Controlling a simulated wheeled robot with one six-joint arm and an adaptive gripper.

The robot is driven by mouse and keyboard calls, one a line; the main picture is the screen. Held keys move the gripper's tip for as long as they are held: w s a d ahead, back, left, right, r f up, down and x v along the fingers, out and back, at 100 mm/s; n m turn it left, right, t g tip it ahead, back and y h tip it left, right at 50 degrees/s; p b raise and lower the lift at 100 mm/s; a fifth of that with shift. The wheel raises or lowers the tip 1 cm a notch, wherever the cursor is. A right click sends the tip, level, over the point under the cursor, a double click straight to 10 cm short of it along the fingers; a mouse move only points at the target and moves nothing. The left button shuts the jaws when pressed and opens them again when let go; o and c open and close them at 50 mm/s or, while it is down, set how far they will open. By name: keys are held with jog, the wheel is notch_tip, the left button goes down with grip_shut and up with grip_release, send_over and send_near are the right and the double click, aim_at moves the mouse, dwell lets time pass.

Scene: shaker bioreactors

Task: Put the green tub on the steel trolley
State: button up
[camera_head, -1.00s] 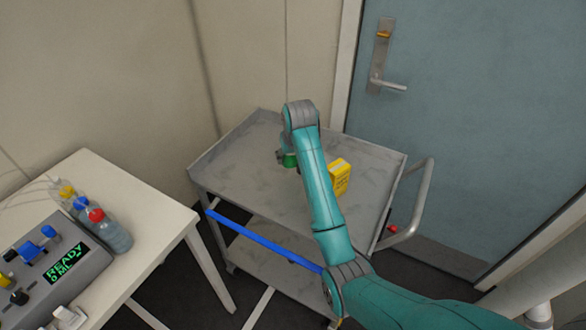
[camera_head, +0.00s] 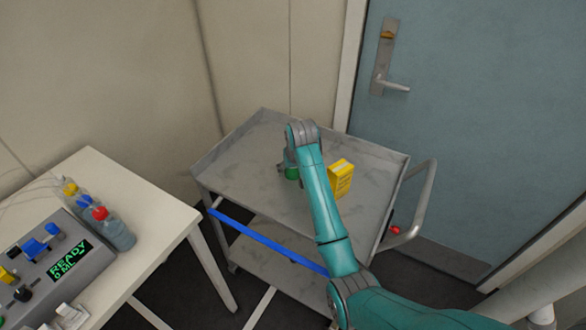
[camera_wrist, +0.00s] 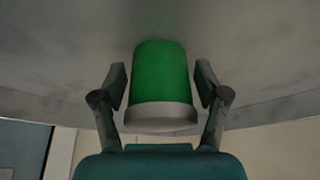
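The green tub (camera_wrist: 160,72) stands between the two fingers of my gripper (camera_wrist: 160,85) in the wrist view, its pale grey end towards the camera. Narrow gaps show between the finger pads and the tub's sides, so the gripper looks open around it. In the head view the tub (camera_head: 292,173) is at the steel trolley's (camera_head: 240,172) top tray, left of the yellow box, partly hidden by my arm. It looks upright and down on the tray, though its contact with the surface is hard to see.
A yellow box (camera_head: 341,178) stands on the tray just right of the tub. The trolley has a raised rim and a handle (camera_head: 420,205) at right. A white table (camera_head: 150,215) with bottles and a device stands at left. The tray's left part is clear.

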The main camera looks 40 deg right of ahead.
jog(key=shift+r, duration=0.1)
jog(key=v, duration=1.2)
jog(key=shift+r, duration=0.1)
dwell(0.4)
